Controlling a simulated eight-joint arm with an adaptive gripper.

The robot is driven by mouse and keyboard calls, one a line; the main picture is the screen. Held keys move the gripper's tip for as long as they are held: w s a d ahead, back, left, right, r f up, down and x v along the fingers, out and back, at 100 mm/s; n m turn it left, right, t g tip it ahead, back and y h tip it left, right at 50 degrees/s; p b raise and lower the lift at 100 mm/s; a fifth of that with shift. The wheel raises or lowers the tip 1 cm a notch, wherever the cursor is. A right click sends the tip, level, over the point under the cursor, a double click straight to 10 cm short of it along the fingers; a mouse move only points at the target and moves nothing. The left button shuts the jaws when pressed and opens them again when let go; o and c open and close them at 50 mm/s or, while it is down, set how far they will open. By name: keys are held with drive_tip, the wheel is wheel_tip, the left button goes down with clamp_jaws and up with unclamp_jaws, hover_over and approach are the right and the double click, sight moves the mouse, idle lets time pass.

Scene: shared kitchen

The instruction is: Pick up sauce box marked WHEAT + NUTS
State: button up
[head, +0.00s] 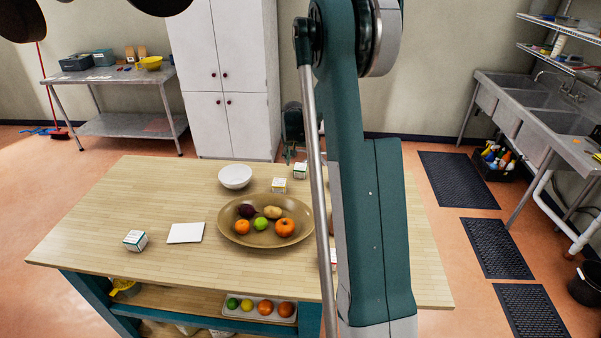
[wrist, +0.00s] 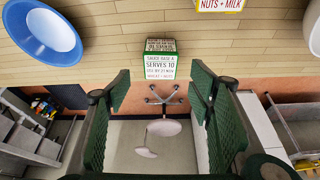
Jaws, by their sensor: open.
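A green-and-white box (wrist: 174,62) stands near the table edge in the wrist view. Its label reads SAUCE BASE A, SERVES 10, and its partly cut-off lowest line appears to read WHEAT + NUTS. In the head view it seems to be the box (head: 300,171) at the table's far edge. My gripper (wrist: 160,84) is open and empty, with the box ahead of and between its spread fingers, apparently apart from them.
A yellow-labelled NUTS + MILK box (wrist: 220,5) is nearby. A blue-rimmed bowl (wrist: 42,38) and a white bowl (head: 235,176) flank the area. A fruit platter (head: 232,232), white card (head: 185,233) and another green-and-white box (head: 134,241) sit nearer.

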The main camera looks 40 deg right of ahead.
sight(300, 167)
drive_tip(key=shift+x, duration=1.3)
drive_tip(key=shift+x, duration=2.6)
drive_tip(key=shift+s+a, duration=0.1)
drive_tip(key=shift+a, duration=0.05)
drive_tip(key=c, duration=1.1)
drive_tip(key=shift+r, duration=0.1)
drive_tip(key=shift+r, duration=4.9)
